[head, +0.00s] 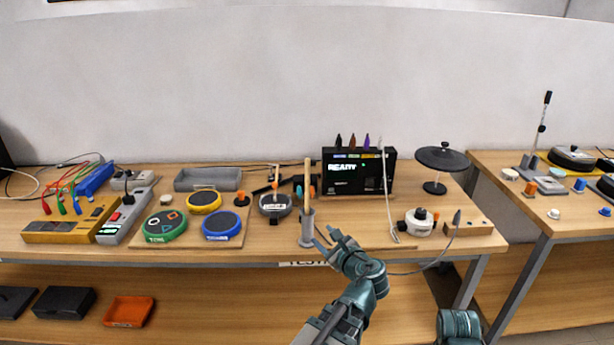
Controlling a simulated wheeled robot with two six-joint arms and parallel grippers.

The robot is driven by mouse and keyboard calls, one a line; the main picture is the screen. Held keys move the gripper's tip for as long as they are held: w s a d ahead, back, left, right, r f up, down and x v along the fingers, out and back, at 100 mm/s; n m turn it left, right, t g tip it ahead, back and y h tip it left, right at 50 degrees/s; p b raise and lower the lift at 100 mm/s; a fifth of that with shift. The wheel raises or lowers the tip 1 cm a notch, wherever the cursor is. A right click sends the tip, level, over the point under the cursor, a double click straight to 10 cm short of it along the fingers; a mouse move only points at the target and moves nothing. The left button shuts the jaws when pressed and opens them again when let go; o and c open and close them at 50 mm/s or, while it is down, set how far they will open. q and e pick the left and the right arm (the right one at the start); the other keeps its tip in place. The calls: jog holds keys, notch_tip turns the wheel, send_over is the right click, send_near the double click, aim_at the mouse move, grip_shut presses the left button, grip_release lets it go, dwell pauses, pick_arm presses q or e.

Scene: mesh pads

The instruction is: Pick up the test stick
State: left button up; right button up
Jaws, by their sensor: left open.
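A wooden stick (308,181), which looks like the test stick, stands upright in a grey cylindrical holder (307,232) near the front edge of the table. My left gripper (325,238) is open and empty, just to the right of the holder and below the bare upper part of the stick. Its fingers point up and left towards the holder. I cannot tell whether a finger touches it. The stick's lower end is hidden in the holder. Of my right arm only a link shows at the bottom right; its gripper is out of view.
A black box reading READY (357,173) stands behind. Round pads with green (165,226), yellow (204,201) and blue (221,224) rims lie left. A white round device (419,223) and a black disc on a stand (441,158) are right. The bench front edge is close.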

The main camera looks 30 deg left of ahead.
aim_at(308, 181)
pick_arm(q)
notch_tip(308, 181, up, 10)
jog(key=w+a+m+t+y+p, duration=0.1)
jog(key=w+a+m+t+p, duration=0.15)
jog(key=m, duration=0.45)
jog(key=shift+n+y, duration=0.3)
jog(key=x, duration=0.8)
jog(key=shift+w+a, duration=0.15)
jog(key=shift+a, duration=0.05)
jog(key=shift+w+a+r, duration=0.1)
jog(key=shift+w+a, duration=0.25)
jog(key=x, duration=0.4)
jog(key=shift+w+a+r, duration=0.1)
jog(key=shift+r, duration=0.05)
grip_shut()
pick_arm(e)
notch_tip(308, 181, up, 5)
jog(key=shift+f, duration=0.2)
